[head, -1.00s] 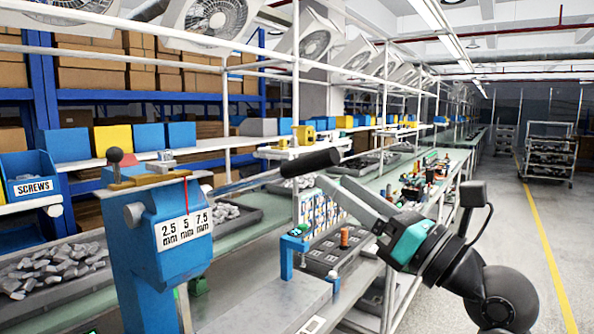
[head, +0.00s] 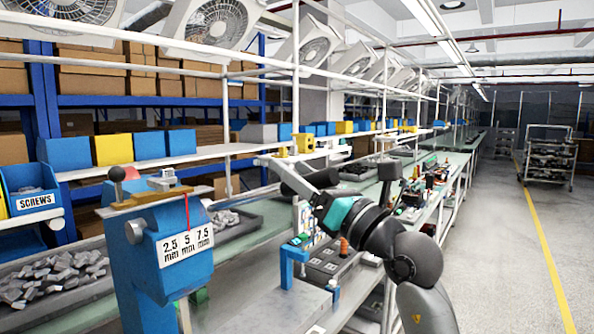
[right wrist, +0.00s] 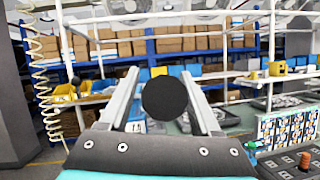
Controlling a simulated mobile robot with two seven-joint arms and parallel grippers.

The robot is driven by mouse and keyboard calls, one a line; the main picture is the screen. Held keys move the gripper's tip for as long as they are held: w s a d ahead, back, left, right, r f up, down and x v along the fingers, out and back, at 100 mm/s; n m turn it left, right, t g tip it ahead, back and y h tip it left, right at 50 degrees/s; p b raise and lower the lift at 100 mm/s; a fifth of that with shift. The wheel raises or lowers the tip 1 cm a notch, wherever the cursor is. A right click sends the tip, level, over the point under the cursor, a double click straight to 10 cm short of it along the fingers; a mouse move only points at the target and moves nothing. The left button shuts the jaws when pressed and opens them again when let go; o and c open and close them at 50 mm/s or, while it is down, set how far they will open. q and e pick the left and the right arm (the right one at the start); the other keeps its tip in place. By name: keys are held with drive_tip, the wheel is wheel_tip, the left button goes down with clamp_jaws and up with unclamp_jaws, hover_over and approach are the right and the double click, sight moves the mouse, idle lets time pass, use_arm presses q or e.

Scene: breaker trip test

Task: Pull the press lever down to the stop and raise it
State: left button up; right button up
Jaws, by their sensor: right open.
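The blue press (head: 165,245) stands at the left in the head view, with a "2.5 5 7.5 mm" label on its front. Its lever reaches right and ends in a thick black handle (head: 324,177), partly hidden by my right gripper (head: 300,182). In the right wrist view the handle end (right wrist: 165,98) is a black disc between the two grey fingers of my right gripper (right wrist: 163,76). The fingers are open, one on each side of the handle. I cannot tell whether either touches it. My left gripper is not in view.
A blue bracket (head: 286,262) and a grey tray (head: 330,265) are on the bench below my right gripper. A bin of grey parts (head: 50,285) lies left of the press.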

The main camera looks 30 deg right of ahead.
clamp_jaws()
idle(0.4)
idle(0.9)
